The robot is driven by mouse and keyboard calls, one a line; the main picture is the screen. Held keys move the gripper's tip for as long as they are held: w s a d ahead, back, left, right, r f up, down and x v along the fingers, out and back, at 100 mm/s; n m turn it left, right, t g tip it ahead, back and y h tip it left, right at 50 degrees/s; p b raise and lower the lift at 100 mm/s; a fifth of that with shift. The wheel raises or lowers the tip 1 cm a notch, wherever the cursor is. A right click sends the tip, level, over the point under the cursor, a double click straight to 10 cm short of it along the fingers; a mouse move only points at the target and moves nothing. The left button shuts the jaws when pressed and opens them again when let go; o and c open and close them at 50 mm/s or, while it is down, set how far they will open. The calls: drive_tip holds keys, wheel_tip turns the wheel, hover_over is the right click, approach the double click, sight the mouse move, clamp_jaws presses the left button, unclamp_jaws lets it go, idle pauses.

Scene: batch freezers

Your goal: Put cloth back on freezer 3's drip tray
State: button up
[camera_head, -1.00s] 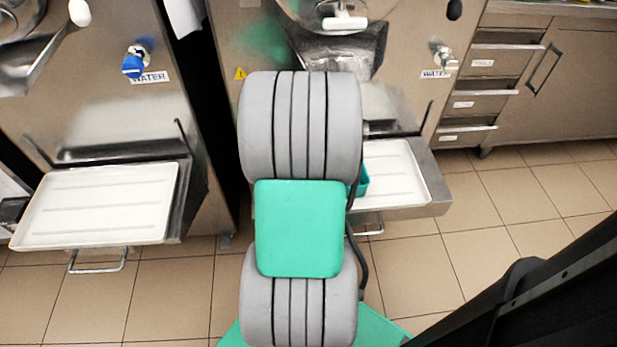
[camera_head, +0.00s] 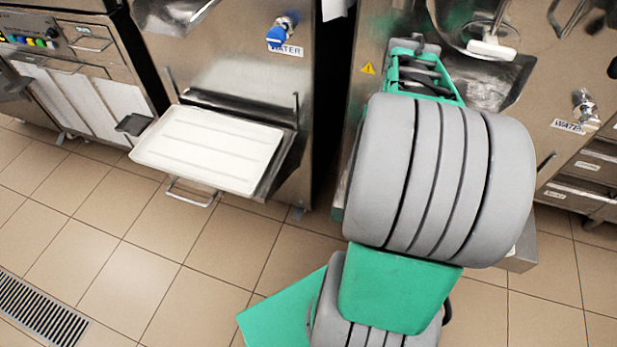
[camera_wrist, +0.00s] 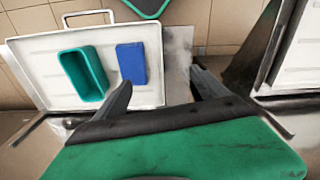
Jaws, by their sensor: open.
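A blue flat rectangular piece (camera_wrist: 131,63), which looks like the folded cloth, lies on a white drip tray (camera_wrist: 38,60) in the wrist view. A teal open tub (camera_wrist: 84,74) stands beside it on the same tray. My gripper (camera_wrist: 161,77) is open, with one dark finger over the tray near the blue piece and the other past the tray's edge. Nothing shows between the fingers. In the head view my arm hides this tray, the blue piece and the tub. Another drip tray (camera_head: 210,147), on the left freezer, is white and empty. No freezer number is readable.
The left freezer (camera_head: 235,55) has a blue-handled water tap (camera_head: 281,34). A right freezer (camera_head: 375,45) stands behind my arm. Steel drawers (camera_head: 590,170) are at far right. The tiled floor (camera_head: 120,235) is clear at left, with a drain grate (camera_head: 35,315).

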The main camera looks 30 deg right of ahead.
drive_tip(key=w+a+n+t, duration=0.2)
drive_tip(key=a+n, duration=0.5)
drive_tip(key=a, duration=1.8)
drive_tip(key=shift+a+n, duration=0.3)
drive_tip(key=shift+n, duration=0.1)
